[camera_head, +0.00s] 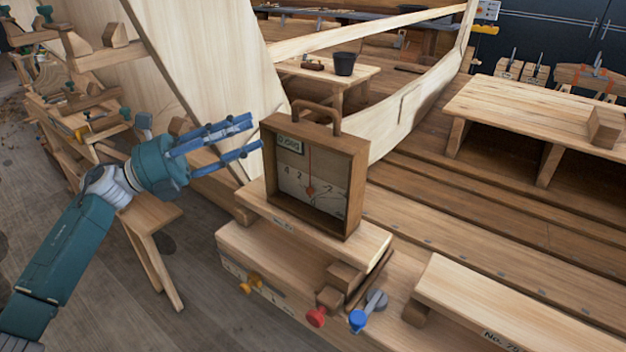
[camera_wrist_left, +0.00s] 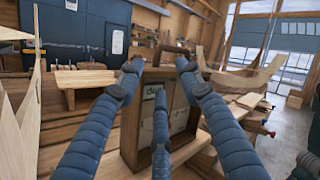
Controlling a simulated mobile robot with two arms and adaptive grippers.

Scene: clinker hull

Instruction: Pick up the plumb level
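The plumb level (camera_head: 316,173) is a wooden box with a dial face, a red pointer and a brown handle (camera_head: 316,112) on top. It stands upright on a wooden block on the bench. My left gripper (camera_head: 248,136) comes in from the left, with its blue fingers spread and the tips close to the level's upper left side. In the left wrist view the level (camera_wrist_left: 130,140) shows behind the open fingers (camera_wrist_left: 158,75), with its handle between the upper tips. Nothing is held. I cannot tell whether a finger touches the box. My right gripper is not in view.
Clamps with yellow, red (camera_head: 316,317) and blue (camera_head: 358,320) knobs stick out below the level at the bench front. A pale plank (camera_head: 490,305) lies at the lower right. Boat planking (camera_head: 215,70) rises behind my left gripper. A black bucket (camera_head: 345,63) stands on a table behind.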

